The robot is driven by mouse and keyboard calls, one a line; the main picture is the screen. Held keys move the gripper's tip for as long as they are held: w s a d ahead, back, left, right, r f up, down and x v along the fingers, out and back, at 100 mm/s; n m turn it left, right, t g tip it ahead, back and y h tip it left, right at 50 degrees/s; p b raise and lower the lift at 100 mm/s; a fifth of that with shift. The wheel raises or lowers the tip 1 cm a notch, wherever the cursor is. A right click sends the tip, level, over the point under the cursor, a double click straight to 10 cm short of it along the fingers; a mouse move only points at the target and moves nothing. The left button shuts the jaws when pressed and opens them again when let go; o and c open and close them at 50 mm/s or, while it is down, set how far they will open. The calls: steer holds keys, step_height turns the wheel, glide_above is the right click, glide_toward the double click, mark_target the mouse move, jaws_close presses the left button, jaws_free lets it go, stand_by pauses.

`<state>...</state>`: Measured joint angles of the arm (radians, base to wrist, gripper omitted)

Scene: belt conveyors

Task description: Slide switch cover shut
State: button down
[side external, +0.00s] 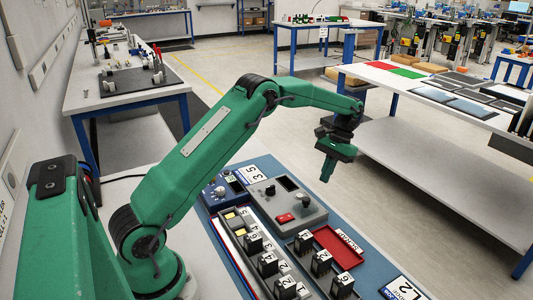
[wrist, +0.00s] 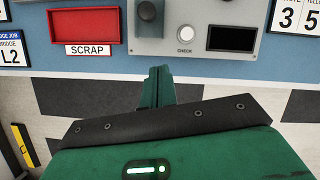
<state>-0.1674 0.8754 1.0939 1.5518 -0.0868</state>
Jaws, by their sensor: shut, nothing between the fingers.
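A grey control box (side external: 278,207) sits on the blue board, with a dark display (side external: 288,184), a black knob and a small red piece (side external: 285,218) on its top. The red piece looks like the switch cover; its position on its track is too small to tell. My gripper (side external: 326,179) is shut and empty, raised above and to the right of the box, touching nothing. In the wrist view my gripper (wrist: 158,72) points toward the box's edge, where a black knob (wrist: 148,11), a white CHECK button (wrist: 185,33) and the display (wrist: 232,38) show. The red piece is not visible there.
A red SCRAP tray (side external: 338,247) lies beside the box. A blue unit with a knob (side external: 217,192) sits left of the box. Open floor lies beyond the board.

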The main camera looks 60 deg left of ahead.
mark_target(306, 204)
steer(key=x, duration=0.3)
steer(key=shift+s+d+f, duration=0.1)
steer(key=shift+s+f, duration=0.05)
steer(key=shift+f, duration=0.05)
steer(key=shift+s+r, duration=0.1)
steer(key=shift+s, duration=0.15)
steer(key=shift+s+d, duration=0.25)
steer(key=shift+s, duration=0.5)
steer(key=shift+s+d, duration=0.25)
steer(key=shift+s, duration=0.55)
steer(key=shift+s, duration=0.1)
steer(key=shift+s, duration=3.9)
steer(key=shift+w, duration=0.1)
